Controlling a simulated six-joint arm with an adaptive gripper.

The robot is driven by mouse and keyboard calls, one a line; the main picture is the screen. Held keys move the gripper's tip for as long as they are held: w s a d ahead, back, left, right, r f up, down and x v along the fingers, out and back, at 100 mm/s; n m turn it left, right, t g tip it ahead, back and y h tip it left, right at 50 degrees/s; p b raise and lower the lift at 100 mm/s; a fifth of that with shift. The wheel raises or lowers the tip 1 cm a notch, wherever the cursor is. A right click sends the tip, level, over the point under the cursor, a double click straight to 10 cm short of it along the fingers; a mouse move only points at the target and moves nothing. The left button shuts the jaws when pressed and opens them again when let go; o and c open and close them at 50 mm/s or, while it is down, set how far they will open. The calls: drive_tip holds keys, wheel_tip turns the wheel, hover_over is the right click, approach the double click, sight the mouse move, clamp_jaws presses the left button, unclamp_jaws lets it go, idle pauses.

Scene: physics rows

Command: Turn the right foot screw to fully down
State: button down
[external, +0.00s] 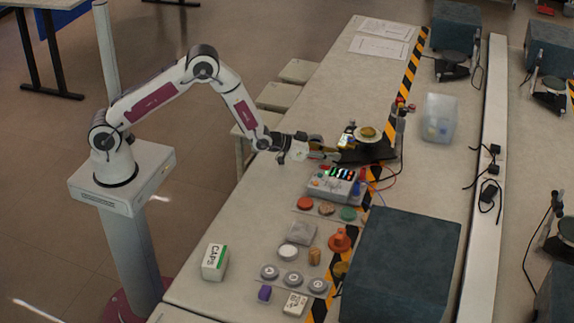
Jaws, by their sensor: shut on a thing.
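My gripper (318,143) is at the left end of this apparatus, low over the bench, reaching in from the left. It is shut on a small part there, apparently a foot screw. The fingers and the small scale hide that part, so its height and turn cannot be read. A small yellow and bright piece (346,138) sits just right of the fingertips.
A control box with lit buttons (335,184) and cables stands close in front of the apparatus. A clear bin (439,118) is behind it to the right. A big dark box (402,265), coloured discs and an orange cone-like piece (340,240) fill the nearer bench.

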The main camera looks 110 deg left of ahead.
drive_tip(key=shift+a+r+m+t+h, duration=0.15)
drive_tip(key=shift+m+t+h, duration=0.25)
drive_tip(key=shift+m+h, duration=0.35)
drive_tip(key=shift+a+r+m+t+h, duration=0.1)
drive_tip(key=shift+m+t+h, duration=0.3)
drive_tip(key=shift+m+h, duration=0.3)
drive_tip(key=c, duration=1.9)
unclamp_jaws()
drive_tip(key=shift+f, duration=0.15)
drive_tip(key=shift+s+f, duration=0.1)
drive_tip(key=shift+d+f+n+g+y, duration=0.2)
drive_tip(key=shift+n+g+y, duration=0.4)
drive_tip(key=shift+n+y, duration=0.4)
drive_tip(key=shift+w+d+r+n+g+y, duration=0.1)
drive_tip(key=shift+n+g+y, duration=0.05)
drive_tip(key=shift+n+y, duration=0.25)
drive_tip(key=shift+w+r+n+g+y, duration=0.1)
drive_tip(key=shift+n+g+y, duration=0.05)
drive_tip(key=shift+n+y, duration=0.2)
drive_tip(key=shift+d+n+g+y, duration=0.15)
drive_tip(key=shift+n+g+y, duration=0.35)
drive_tip(key=shift+n, duration=0.1)
